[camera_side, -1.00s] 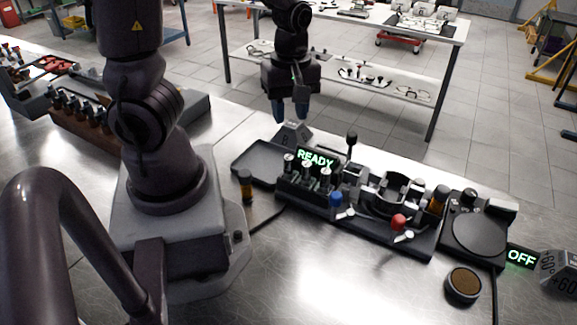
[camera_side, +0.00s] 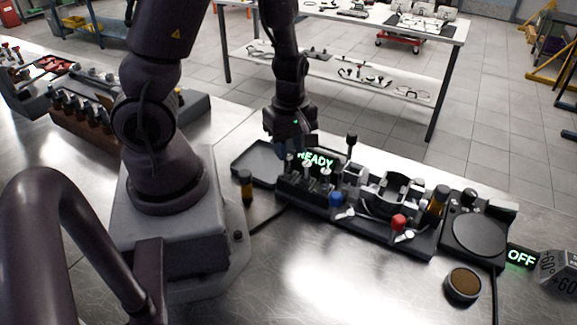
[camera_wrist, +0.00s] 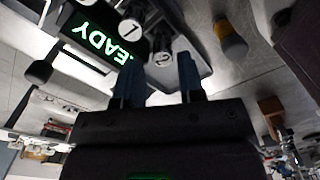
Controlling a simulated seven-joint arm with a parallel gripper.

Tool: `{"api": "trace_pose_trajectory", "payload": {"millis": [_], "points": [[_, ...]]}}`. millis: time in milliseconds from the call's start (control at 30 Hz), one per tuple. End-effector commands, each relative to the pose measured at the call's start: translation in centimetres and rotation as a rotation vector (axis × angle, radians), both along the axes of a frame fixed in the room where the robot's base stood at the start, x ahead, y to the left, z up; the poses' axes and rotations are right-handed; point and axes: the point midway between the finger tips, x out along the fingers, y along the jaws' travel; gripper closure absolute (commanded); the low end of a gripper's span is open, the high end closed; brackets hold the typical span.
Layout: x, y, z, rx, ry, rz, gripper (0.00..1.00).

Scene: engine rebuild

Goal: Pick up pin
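Several upright pins with silvery tops stand in a dark rack on the black fixture. The nearest to my gripper is the left pin (camera_side: 289,165), partly covered by my gripper (camera_side: 291,153). The fingers are spread apart, pointing down just above or around the left pin. I cannot tell whether they touch it.
A green READY display (camera_side: 317,160) stands close behind the pins. A black lever (camera_side: 351,147) rises to their right. An empty dark tray (camera_side: 247,160) lies left, and an orange-black cylinder (camera_side: 246,184) stands in front of it. A round turntable (camera_side: 478,238) is far right.

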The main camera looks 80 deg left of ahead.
Motion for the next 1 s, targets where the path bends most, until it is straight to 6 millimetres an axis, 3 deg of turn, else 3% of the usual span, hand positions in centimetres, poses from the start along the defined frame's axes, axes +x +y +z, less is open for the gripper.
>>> {"api": "trace_pose_trajectory", "payload": {"millis": [300,667,800,1000], "points": [[-0.4,0.3,-3.6,-0.001,0.004,0.003,0.64],[-0.3,0.2,-4.1,0.0,0.0,0.0,0.64],[-0.3,0.2,-4.1,0.0,0.0,0.0,0.96],[-0.3,0.2,-4.1,0.0,0.0,0.0,1.0]]}}
